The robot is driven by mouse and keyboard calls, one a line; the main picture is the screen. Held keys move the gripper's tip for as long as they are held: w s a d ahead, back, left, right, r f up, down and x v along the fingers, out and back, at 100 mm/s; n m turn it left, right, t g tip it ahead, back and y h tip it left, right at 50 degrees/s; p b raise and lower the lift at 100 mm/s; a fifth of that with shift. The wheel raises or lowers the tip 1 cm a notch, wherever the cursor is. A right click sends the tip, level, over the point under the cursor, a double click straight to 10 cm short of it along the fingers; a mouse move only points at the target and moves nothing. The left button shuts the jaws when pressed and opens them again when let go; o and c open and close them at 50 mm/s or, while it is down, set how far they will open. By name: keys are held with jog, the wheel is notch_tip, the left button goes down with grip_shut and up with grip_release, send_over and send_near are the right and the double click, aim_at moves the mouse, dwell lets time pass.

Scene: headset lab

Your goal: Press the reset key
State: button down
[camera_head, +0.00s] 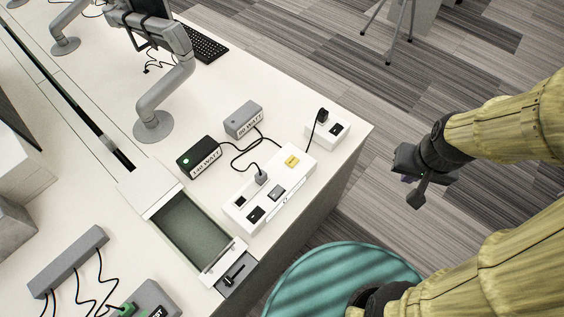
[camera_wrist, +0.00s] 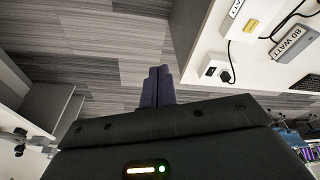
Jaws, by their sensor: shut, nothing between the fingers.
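A yellow key (camera_head: 292,161) with small lettering that I cannot read for certain sits at the far end of a white power strip (camera_head: 250,222) on the white table; I cannot confirm that it is the reset key. A yellow patch (camera_wrist: 250,27) also shows at the upper right in the wrist view. My gripper (camera_head: 417,198) hangs over the floor, off the table's right edge and well apart from the strip. In the wrist view its fingers (camera_wrist: 158,88) are together with nothing between them.
On the table (camera_head: 85,130) are a black power brick with a green light (camera_head: 199,157), a grey 80 WATT brick (camera_head: 244,119), cables, a small white socket box (camera_head: 327,133), a recessed tray (camera_head: 190,228) and a monitor arm (camera_head: 165,95). A teal round seat (camera_head: 335,280) stands by the table.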

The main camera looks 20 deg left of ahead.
dwell(0.3)
jog(key=w+a+f+m+y+p, duration=0.1)
jog(key=w+a+f+m+p, duration=0.1)
jog(key=w+a+f, duration=0.3)
jog(key=w+a+f+m+y+p, duration=0.1)
jog(key=w+a+f+m+p, duration=0.1)
jog(key=w+a, duration=0.4)
jog(key=a+f+m+y+p, duration=0.2)
jog(key=a+f+m+y, duration=0.1)
jog(key=a, duration=0.5)
jog(key=w+a+f+m+y+p, duration=0.1)
jog(key=a+f+m+y, duration=0.3)
jog(key=a, duration=0.5)
jog(key=shift+w+f+g+p, duration=0.3)
jog(key=shift+f+g+p, duration=0.1)
jog(key=shift+f+p, duration=0.2)
jog(key=shift+f, duration=0.25)
jog(key=b, duration=0.8)
send_over(296, 162)
notch_tip(296, 162, down, 6)
jog(key=shift+f, duration=1.25)
